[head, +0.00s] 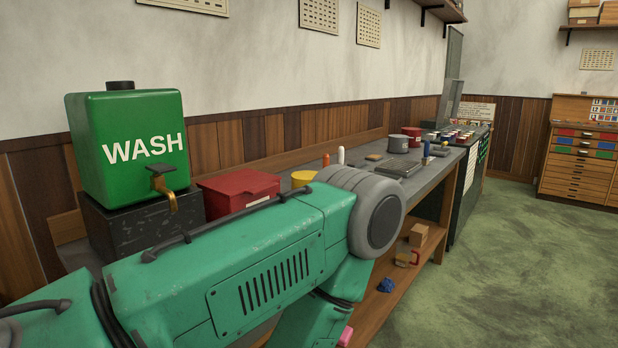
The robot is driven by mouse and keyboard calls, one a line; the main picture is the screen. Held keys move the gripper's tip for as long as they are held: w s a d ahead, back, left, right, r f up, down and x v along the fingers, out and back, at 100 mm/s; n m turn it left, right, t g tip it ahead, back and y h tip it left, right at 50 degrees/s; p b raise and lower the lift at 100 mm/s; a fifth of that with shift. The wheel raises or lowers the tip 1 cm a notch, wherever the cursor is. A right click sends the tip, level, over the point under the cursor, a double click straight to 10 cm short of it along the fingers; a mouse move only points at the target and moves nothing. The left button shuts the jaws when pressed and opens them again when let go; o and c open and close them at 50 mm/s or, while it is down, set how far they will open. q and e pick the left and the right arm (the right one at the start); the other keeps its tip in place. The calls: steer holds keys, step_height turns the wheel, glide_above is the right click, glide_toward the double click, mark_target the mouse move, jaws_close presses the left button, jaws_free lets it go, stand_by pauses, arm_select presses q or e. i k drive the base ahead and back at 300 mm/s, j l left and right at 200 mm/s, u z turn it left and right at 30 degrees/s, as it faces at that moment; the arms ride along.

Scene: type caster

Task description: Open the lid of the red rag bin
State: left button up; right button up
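A red box (236,188) with a flat lid and a small pale label stands on the bench, just right of the green WASH tank. Its lid looks shut. My green arm crosses in front and hides its lower front. A smaller round red container (411,134) stands farther back along the bench. No writing shows which of the two is the rag bin. The arm comes in from the lower left and bends down at a grey joint. Neither gripper is in view.
The WASH tank (130,145) with a brass tap sits on a black block (130,222). A yellow round container (303,178) and several small items line the grey bench (432,160). A lower shelf (388,305) holds boxes and a blue rag. Green floor at right is clear.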

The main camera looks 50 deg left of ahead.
mark_target(249, 180)
steer(key=i, duration=2.05)
steer(key=i+u, duration=0.25)
steer(key=u, duration=0.25)
steer(key=i+l+u, duration=0.1)
steer(key=u, duration=0.35)
steer(key=i+l+u, duration=0.25)
steer(key=u, duration=0.25)
steer(key=i, duration=0.05)
